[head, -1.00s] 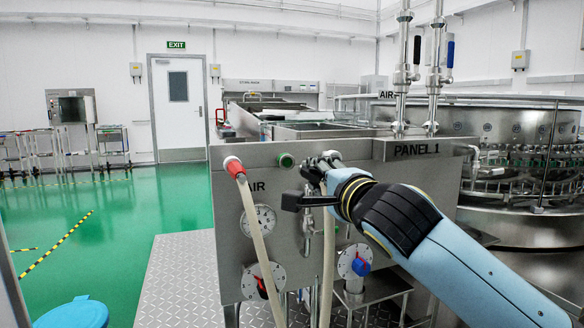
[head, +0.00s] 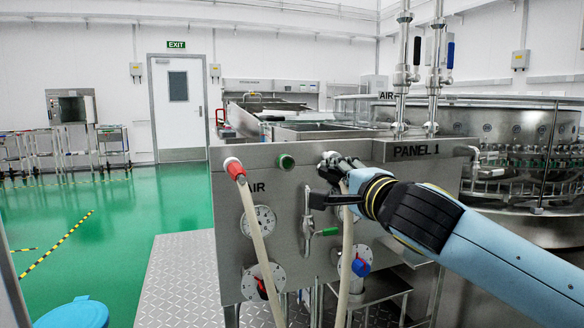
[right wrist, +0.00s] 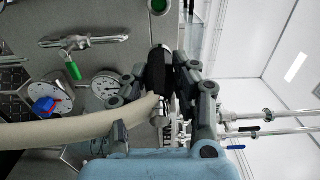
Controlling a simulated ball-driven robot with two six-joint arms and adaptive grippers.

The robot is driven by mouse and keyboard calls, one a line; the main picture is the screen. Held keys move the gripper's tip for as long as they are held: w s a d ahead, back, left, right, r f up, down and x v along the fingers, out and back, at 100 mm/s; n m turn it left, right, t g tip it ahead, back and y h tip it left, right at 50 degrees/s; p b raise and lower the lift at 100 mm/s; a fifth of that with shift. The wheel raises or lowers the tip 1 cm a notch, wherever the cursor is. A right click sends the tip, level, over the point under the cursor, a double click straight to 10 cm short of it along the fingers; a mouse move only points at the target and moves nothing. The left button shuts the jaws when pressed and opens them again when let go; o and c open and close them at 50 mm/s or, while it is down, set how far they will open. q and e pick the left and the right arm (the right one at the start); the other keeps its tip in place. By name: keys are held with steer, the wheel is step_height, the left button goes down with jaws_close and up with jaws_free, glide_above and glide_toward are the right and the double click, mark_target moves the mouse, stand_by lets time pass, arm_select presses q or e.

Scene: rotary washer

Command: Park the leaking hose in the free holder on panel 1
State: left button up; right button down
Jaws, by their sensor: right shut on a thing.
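My right gripper (head: 338,172) is shut on the black-and-metal end fitting (right wrist: 160,75) of a beige hose (head: 347,252), in front of the steel panel labelled PANEL 1 (head: 416,151). In the right wrist view the fingers (right wrist: 163,85) close around this fitting, and the hose (right wrist: 85,130) bends off to the left. A green-ringed round holder (head: 286,161) on the panel shows no hose in it. Left of it, a second beige hose (head: 262,240) hangs from a red-collared end (head: 234,168). A pale ring lies partly hidden behind my fingers. My left gripper is not in view.
A green-handled valve (head: 309,225), a gauge (head: 259,221), and red and blue knobs (head: 361,267) stick out from the panel's front. Vertical pipes (head: 402,70) rise above the panel. The rotary washer (head: 515,150) stands at right. Green floor (head: 150,215) lies open at left.

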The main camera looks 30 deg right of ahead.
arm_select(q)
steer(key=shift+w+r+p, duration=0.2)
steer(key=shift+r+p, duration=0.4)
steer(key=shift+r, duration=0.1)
arm_select(e)
steer(key=d, duration=0.3)
steer(key=shift+s, duration=0.35)
steer(key=shift+d, duration=0.1)
